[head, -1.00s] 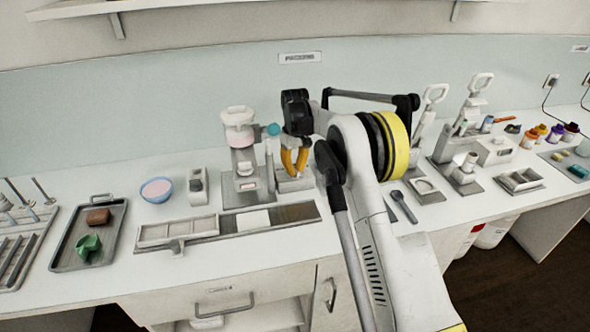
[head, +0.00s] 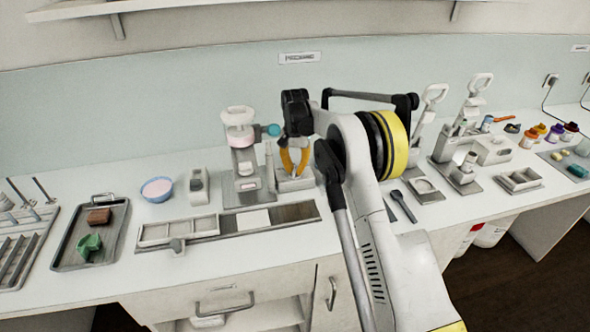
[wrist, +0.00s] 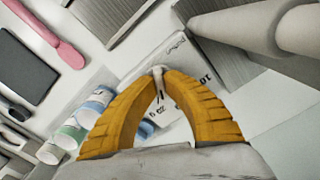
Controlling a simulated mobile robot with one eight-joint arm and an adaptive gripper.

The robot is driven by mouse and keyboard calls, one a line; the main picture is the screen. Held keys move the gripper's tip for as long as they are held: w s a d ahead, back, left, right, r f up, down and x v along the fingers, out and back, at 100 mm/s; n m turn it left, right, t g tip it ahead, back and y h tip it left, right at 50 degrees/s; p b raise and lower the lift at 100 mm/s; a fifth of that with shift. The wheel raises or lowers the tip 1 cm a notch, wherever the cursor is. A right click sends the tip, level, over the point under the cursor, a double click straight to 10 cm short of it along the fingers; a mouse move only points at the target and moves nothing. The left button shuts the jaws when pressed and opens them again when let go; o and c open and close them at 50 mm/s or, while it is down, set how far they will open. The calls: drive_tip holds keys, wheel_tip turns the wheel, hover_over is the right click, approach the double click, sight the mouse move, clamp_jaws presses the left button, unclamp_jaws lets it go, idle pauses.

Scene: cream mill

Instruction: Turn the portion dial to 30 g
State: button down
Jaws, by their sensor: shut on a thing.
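My gripper (head: 295,170) points down at the counter just right of the white dispensing machine (head: 240,150) in the head view. In the wrist view its two yellow fingers (wrist: 158,72) meet at their tips on a small pale knob, the portion dial (wrist: 158,70). In the head view the gripper and arm hide the dial.
A blue bowl with pink contents (head: 157,189) and a tray (head: 92,235) with brown and green pieces stand left. A long rail (head: 228,223) lies in front of the machine.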

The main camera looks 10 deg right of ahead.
drive_tip(key=shift+m, duration=1.5)
drive_tip(key=c, duration=1.5)
unclamp_jaws()
